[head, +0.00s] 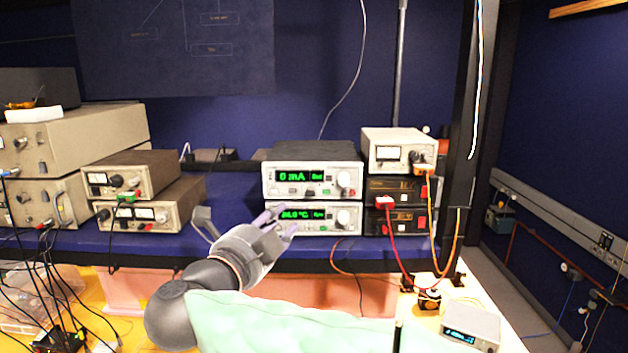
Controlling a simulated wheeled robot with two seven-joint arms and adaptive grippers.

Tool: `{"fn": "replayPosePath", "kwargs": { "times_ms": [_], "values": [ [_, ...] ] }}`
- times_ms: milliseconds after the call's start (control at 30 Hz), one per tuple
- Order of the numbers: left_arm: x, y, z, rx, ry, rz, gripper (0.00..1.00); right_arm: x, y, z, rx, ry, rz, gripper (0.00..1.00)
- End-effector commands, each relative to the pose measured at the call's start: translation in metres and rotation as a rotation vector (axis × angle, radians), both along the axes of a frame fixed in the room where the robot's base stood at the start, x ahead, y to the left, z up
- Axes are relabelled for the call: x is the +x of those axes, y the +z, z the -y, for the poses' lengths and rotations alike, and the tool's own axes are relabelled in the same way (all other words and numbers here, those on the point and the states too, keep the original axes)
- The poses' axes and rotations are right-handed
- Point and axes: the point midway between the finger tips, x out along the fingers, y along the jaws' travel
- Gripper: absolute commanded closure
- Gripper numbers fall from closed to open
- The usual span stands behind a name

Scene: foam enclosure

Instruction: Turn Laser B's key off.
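Two stacked light-grey units with green displays stand on the blue shelf at the middle. The upper unit (312,180) reads about "0 mA". The lower unit (318,218) shows a temperature-like reading. No label for Laser B is readable, and I cannot make out a key or its position. My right gripper (240,218) is in front of the shelf, left of the lower unit. Its fingers are spread with nothing between them. Its right-hand fingers overlap the lower unit's left front in the picture; contact cannot be told. My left gripper is not in view.
Black units with red parts (402,188) stand right of the stack, under a white meter box (393,147) with red and orange cables. Beige instruments (140,205) stand at left. A dark post (464,150) rises at right. A small display box (470,327) sits lower right.

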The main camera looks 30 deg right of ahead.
Motion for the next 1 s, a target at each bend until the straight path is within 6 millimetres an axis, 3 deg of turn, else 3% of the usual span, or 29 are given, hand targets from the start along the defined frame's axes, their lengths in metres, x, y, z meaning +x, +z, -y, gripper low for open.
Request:
{"fn": "replayPosePath", "kwargs": {
  "times_ms": [167, 700, 1000],
  "values": [
    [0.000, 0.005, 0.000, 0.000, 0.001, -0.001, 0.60, -0.005, 0.008, 0.009, 0.033, -0.017, 0.009, 0.65],
    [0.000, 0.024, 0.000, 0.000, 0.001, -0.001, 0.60, 0.045, 0.008, 0.077, 0.030, -0.018, 0.009, 0.65],
    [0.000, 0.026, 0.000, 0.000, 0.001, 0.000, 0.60, 0.055, 0.007, 0.090, 0.030, -0.014, 0.010, 0.65]
  ]
}}
